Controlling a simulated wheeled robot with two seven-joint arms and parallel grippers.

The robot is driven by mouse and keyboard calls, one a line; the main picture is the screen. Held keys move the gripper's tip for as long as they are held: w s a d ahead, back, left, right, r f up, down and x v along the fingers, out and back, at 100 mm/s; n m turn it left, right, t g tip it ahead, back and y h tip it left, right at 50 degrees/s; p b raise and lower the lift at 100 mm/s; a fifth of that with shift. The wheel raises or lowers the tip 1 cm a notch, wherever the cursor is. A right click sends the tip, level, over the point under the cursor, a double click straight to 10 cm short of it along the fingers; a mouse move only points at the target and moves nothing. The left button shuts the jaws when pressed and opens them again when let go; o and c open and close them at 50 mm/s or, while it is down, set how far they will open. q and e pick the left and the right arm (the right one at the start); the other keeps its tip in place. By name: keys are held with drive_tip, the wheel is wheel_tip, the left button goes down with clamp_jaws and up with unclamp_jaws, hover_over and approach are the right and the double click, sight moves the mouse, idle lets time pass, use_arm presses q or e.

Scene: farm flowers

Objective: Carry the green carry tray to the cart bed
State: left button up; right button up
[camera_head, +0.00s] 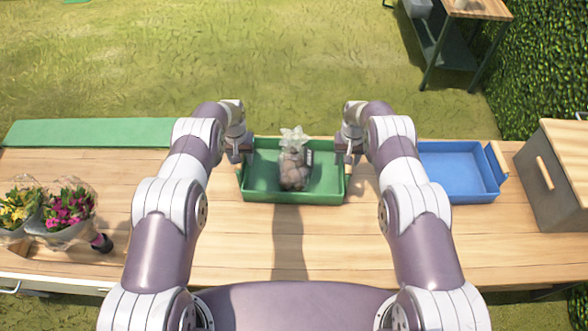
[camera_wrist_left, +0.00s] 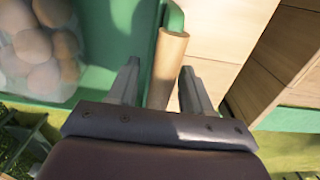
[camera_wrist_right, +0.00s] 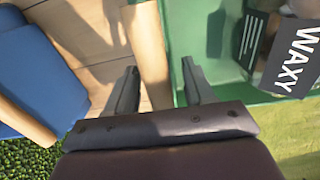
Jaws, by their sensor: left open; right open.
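The green carry tray (camera_head: 330,190) stands on the wooden table in the middle of the head view. A clear bag of brown potatoes (camera_head: 293,170) with a dark label stands in it. My left gripper (camera_head: 240,150) is at the tray's left end. In the left wrist view its open fingers are on either side of a wooden handle (camera_wrist_left: 168,60). My right gripper (camera_head: 348,152) is at the tray's right end. In the right wrist view its open fingers are on either side of the other wooden handle (camera_wrist_right: 148,50). The cart bed cannot be made out for certain.
Wrapped flower bouquets (camera_head: 65,208) lie at the left. A green mat (camera_head: 90,133) lies along the back left edge. A small table (camera_head: 478,8) stands at the far right on the grass.

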use_arm(q)
clamp_jaws()
use_arm(e)
clamp_jaws()
use_arm(q)
drive_tip(key=shift+w+r, duration=0.1)
use_arm(e)
drive_tip(key=shift+r, duration=0.1)
